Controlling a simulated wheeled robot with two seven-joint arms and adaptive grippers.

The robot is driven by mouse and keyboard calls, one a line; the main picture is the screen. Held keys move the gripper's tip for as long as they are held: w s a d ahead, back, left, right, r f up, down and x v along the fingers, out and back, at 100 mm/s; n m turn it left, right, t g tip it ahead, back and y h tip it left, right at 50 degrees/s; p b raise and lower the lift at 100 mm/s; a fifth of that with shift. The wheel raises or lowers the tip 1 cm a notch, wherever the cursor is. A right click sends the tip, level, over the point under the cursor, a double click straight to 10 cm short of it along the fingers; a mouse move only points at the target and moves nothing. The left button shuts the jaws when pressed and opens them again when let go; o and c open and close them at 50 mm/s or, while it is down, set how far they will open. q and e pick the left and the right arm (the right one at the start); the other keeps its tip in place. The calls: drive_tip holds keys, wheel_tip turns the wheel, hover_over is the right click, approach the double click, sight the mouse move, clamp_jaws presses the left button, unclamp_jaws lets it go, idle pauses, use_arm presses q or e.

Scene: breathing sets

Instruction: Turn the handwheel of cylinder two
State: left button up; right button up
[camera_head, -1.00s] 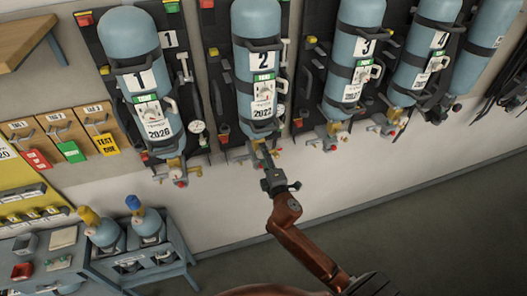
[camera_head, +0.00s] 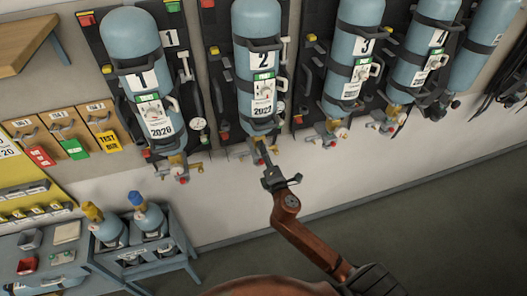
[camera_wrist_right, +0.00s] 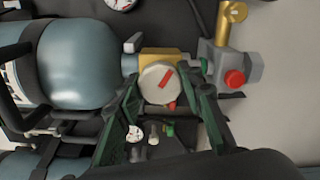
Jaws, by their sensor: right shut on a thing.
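Cylinder two (camera_head: 257,22) is a blue bottle marked 2, strapped upright to a dark wall panel in the head view. My right gripper (camera_head: 263,153) reaches its valve at the bottom end from below. In the right wrist view, cylinder two (camera_wrist_right: 85,65) lies sideways with a brass valve (camera_wrist_right: 163,57) at its end. The handwheel (camera_wrist_right: 157,83) is a round pale grey knob with a red mark on its face. My right gripper (camera_wrist_right: 163,95) has its dark green fingers on either side of the handwheel and is shut on it. My left gripper is in neither view.
Cylinder one (camera_head: 128,35) hangs to the left, cylinder three (camera_head: 357,38) to the right, with further cylinders beyond. A grey fitting with a red knob (camera_wrist_right: 234,78) sits close beside the gripper. A blue cart (camera_head: 165,267) with small bottles stands at lower left. The floor at right is clear.

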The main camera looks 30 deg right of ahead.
drive_tip(key=o, duration=1.2)
drive_tip(key=shift+c, duration=0.2)
drive_tip(key=shift+s, duration=0.1)
drive_tip(key=v, duration=1.2)
drive_tip(key=shift+f, duration=0.1)
idle(5.2)
